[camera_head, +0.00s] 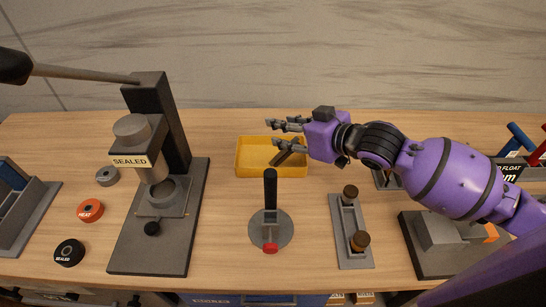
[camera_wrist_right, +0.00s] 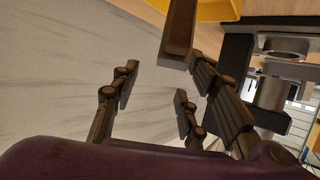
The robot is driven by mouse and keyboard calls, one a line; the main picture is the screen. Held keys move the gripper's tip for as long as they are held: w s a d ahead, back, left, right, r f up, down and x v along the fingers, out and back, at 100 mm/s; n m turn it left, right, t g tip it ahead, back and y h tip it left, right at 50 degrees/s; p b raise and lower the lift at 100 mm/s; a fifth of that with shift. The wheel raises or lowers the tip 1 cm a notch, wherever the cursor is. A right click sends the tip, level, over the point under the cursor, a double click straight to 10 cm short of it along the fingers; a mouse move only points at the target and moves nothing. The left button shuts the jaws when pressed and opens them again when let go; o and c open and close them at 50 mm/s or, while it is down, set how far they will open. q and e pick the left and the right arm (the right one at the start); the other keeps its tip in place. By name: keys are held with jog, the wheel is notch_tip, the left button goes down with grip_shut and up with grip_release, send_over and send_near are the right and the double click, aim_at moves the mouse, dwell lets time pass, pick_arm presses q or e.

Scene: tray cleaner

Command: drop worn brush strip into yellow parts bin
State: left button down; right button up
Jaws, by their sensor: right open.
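The yellow parts bin (camera_head: 240,170) stands on the table in the middle of the head view, and its edge shows at the top of the wrist view (camera_wrist_right: 225,8). My right gripper (camera_head: 272,132) is over the back of the bin, reaching in from the right, with its fingers spread apart. A dark strip, which looks like the worn brush strip (camera_head: 283,159), slants just below the lower finger, over or in the bin. In the right wrist view the brown strip (camera_wrist_right: 180,30) is beyond the fingertips (camera_wrist_right: 158,85). I cannot tell whether it touches a finger or the bin. My left gripper is not in view.
A dark press labelled SEALED (camera_head: 130,160) stands left of the bin. A round base with an upright black handle (camera_head: 270,190) is in front of the bin. A grey holder with two brown-topped pegs (camera_head: 337,225) is at the front right. Several round pucks lie at left.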

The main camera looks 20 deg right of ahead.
jog(key=v, duration=1.1)
